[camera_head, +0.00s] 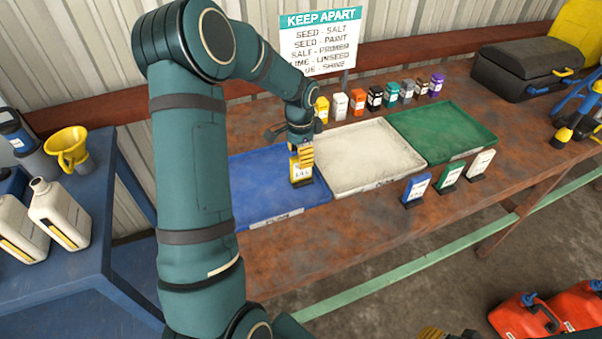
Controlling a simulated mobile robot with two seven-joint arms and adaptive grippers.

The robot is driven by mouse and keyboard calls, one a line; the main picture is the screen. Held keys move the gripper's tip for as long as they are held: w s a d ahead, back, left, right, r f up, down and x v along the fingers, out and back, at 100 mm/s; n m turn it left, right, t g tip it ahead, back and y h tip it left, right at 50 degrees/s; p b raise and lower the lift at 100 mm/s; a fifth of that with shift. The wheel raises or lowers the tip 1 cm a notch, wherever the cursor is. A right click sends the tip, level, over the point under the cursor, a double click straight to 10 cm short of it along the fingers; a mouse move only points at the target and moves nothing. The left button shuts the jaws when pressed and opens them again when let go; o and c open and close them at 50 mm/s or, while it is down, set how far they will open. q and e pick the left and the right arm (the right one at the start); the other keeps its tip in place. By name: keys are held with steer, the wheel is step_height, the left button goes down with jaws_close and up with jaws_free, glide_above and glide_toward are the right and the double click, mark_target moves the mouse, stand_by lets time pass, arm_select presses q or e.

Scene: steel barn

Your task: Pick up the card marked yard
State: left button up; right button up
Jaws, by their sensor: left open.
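Small upright labelled pieces stand on the rusty table; their print is too small to read, so I cannot tell which says yard. A yellow piece with a pale label (300,171) stands in the blue tray (262,214). My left gripper (304,156), with yellow fingers, is open right at its top; I cannot tell whether they touch. A blue (416,189), a green (448,178) and a white piece (481,165) stand in front of the trays. At the bottom edge a yellow fingered part, likely my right gripper (431,333), barely shows.
A white tray (372,152) and green tray (450,130) adjoin the blue one. Behind them are several coloured pieces (375,98) and a KEEP APART sign (320,40). A black case (530,68) sits back right.

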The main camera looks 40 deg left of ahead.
mark_target(301, 179)
arm_select(q)
steer(key=f, duration=0.3)
steer(key=shift+w+f, duration=0.1)
steer(key=shift+w, duration=0.1)
jaws_close()
